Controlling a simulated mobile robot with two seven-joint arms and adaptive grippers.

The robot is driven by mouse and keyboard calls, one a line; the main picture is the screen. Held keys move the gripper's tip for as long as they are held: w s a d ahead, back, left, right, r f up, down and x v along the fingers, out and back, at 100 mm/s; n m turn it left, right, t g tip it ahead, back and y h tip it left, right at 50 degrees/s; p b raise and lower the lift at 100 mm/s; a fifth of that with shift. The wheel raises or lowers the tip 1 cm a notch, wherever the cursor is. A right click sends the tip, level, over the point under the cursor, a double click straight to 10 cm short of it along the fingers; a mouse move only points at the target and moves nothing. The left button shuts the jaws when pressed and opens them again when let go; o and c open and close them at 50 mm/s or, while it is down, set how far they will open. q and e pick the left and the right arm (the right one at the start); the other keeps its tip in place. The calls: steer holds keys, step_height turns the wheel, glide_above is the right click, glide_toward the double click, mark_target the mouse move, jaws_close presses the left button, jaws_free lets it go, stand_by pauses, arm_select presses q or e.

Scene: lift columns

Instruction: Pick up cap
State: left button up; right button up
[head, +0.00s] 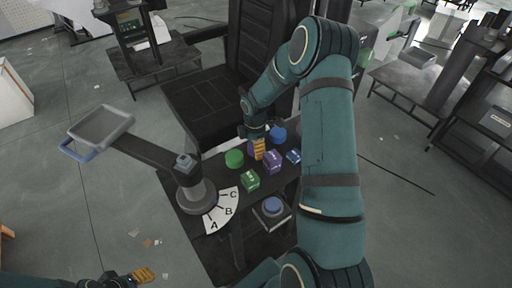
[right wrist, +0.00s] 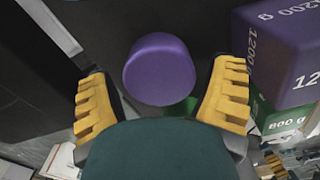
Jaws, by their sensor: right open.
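A purple round cap (right wrist: 160,68) lies between the spread yellow fingers of my right gripper (right wrist: 161,100) in the right wrist view. The fingers are apart from its sides. In the head view my right gripper (head: 258,149) is low over the dark table and mostly hides the purple cap. A green cap (head: 234,158) lies to its left and a blue cap (head: 278,133) to its right. My left gripper (head: 143,275) is at the lower left, away from the table; its opening is too small to tell.
Green (head: 250,180), purple (head: 272,162) and blue (head: 294,156) cubes stand close to the right gripper. A post with a tray arm (head: 101,125) and a lettered A-B-C dial (head: 226,211) are at the left. A blue disc (head: 272,206) sits on a stand in front.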

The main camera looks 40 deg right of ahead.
steer(key=c, duration=1)
step_height(320, 180, up, 10)
steer(key=shift+f+p, duration=0.1)
steer(key=shift+p, duration=0.25)
step_height(320, 180, up, 2)
steer(key=shift+r+p, duration=0.15)
steer(key=shift+p, duration=0.55)
